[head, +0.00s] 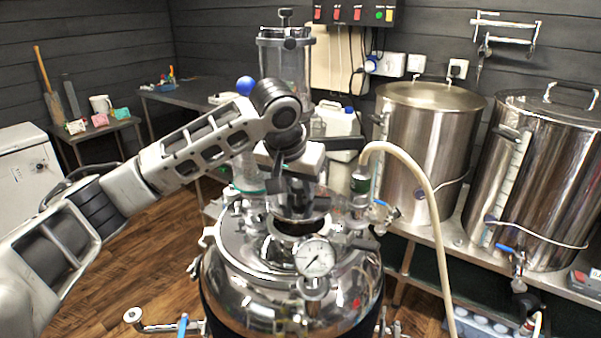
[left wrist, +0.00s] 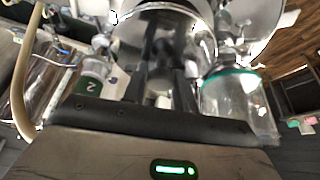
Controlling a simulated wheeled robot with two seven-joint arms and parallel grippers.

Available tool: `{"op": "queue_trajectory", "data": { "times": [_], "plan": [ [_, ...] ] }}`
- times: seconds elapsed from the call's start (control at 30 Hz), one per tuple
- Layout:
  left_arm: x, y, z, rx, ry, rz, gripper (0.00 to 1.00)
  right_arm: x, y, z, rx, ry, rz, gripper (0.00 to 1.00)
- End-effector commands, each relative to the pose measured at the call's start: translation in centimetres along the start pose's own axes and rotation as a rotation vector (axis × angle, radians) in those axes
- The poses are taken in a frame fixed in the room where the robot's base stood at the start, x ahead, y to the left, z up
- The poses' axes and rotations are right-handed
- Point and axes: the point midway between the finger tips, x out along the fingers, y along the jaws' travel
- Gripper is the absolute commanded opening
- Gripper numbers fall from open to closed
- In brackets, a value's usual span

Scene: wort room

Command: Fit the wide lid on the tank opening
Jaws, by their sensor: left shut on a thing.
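The steel tank (head: 240,285) stands in the middle of the head view with a domed, shiny top. Its opening (head: 290,229) shows as a dark gap behind the round pressure gauge. My left gripper (head: 299,196) points down over the opening and is shut on the wide lid (head: 298,214), which is mostly hidden by the fingers. In the left wrist view the lid (left wrist: 128,48) is a shiny round disc beyond my two dark fingers (left wrist: 163,95). I cannot tell whether the lid touches the opening's rim. My right gripper is not in view.
The pressure gauge (head: 315,258) stands up just in front of the opening. A pale hose (head: 436,225) arches at the right. Two large steel kettles (head: 425,145) stand on a bench behind. A glass cylinder (head: 285,58) rises behind my arm. Wooden floor lies free at the left.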

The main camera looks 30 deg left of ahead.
Motion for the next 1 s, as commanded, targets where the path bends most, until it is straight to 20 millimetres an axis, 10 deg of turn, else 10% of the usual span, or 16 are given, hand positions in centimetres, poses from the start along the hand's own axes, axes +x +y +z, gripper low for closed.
{"op": "queue_trajectory", "data": {
  "times": [1.0],
  "plan": [
    [2.5, 0.0, 1.1, 0.000, 0.004, 0.001, 0.00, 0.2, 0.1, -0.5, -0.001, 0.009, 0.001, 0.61]
  ]
}}
